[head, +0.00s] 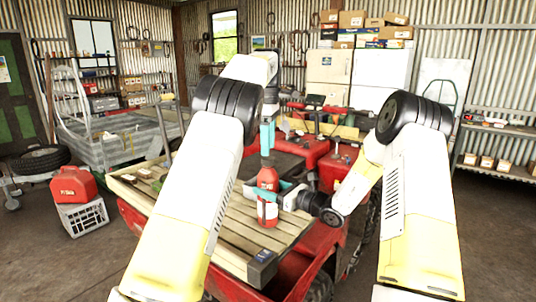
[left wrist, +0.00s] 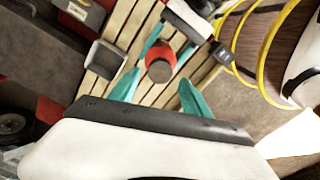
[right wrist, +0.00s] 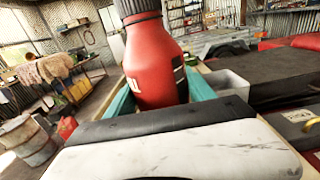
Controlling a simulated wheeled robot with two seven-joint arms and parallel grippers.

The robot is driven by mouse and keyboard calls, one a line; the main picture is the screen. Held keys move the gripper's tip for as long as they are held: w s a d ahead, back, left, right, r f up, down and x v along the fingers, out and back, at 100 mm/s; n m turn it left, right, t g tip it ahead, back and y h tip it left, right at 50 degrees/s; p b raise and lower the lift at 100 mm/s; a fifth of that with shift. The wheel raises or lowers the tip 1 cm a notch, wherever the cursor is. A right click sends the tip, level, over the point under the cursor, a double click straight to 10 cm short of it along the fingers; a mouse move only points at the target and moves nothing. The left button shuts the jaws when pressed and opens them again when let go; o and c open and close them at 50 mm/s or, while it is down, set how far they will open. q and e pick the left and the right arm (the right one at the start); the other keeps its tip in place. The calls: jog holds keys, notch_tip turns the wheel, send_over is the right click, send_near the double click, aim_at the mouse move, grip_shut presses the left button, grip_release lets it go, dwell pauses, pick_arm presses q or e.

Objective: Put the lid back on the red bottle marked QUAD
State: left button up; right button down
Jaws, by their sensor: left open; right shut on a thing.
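The red bottle (head: 267,180) stands upright on the slatted wooden deck (head: 240,232). A black ribbed lid (right wrist: 137,7) sits on its top. The lid shows from above as a dark disc in the left wrist view (left wrist: 160,71). My right gripper (head: 277,193) is shut around the bottle's body, coming from the right. My left gripper (head: 267,138) is open, pointing down just above the lid. In the left wrist view its teal fingers stand apart on either side of the bottle top, and I see no gap closed on it. The bottle's label (right wrist: 179,72) shows only at its edge, unreadable.
A small grey open container (left wrist: 103,62) sits on the deck close to the bottle. Red quad bodywork (head: 309,150) rises behind the deck. A red can (head: 73,184) rests on a light crate (head: 83,217) on the floor at left.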

pick_arm(q)
jog(key=shift+f, duration=2.15)
grip_shut()
jog(key=m, duration=2.5)
jog(key=shift+o, duration=0.3)
grip_release()
